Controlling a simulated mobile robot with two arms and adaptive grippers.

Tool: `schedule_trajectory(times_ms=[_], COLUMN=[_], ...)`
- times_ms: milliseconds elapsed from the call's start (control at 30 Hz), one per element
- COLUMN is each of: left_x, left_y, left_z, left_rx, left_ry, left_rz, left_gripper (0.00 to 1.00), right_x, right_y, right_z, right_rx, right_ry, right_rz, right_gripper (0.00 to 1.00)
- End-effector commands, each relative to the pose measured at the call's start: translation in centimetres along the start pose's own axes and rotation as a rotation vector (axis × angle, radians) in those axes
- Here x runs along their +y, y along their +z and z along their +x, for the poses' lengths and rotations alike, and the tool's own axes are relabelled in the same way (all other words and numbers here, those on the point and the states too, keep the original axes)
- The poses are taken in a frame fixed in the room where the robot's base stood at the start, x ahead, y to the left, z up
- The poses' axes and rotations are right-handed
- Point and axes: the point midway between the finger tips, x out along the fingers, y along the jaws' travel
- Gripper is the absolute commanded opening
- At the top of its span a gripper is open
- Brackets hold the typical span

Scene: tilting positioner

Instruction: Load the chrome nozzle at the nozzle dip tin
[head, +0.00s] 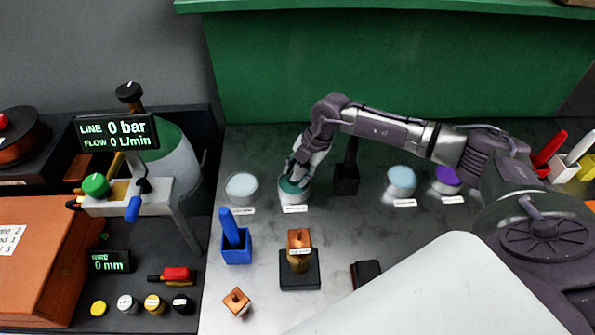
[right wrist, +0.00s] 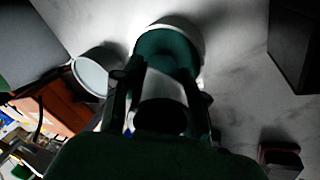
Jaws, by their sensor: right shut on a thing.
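My right gripper (head: 297,177) is over the tin with teal contents (head: 292,196) on the bench, its fingers pointing down into or just above the mouth. In the right wrist view the fingers (right wrist: 165,108) are shut on a pale, shiny cylinder with a dark end, the chrome nozzle (right wrist: 160,88). The teal tin (right wrist: 172,50) lies straight beyond it. I cannot tell whether the nozzle's tip touches the teal contents. The tin's small label is too small to read. My left gripper is not in view.
A white tin (head: 242,186) stands close left of the teal one, and a black block holder (head: 346,180) close right. Light blue (head: 402,180) and purple (head: 447,178) tins stand further right. A blue holder (head: 237,246) and a copper-topped piece on a black base (head: 299,270) stand nearer.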

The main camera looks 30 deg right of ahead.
Motion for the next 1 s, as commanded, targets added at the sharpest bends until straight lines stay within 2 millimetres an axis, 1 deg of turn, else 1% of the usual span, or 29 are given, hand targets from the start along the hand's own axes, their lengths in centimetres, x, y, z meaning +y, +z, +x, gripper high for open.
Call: schedule_trajectory(times_ms=[333,467,1000], left_x=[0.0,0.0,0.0], left_y=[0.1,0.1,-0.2], left_z=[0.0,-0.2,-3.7], left_rx=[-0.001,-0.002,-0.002], left_ry=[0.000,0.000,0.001], left_rz=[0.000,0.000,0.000], left_gripper=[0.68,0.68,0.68], right_x=[-0.1,0.0,1.2], right_y=[0.0,-0.1,-1.0], right_z=[0.1,-0.1,-4.2], right_rx=[0.001,0.001,0.000], right_ry=[-0.002,-0.002,0.000], right_rz=[0.000,0.000,-0.001], right_gripper=[0.07,0.07,0.07])
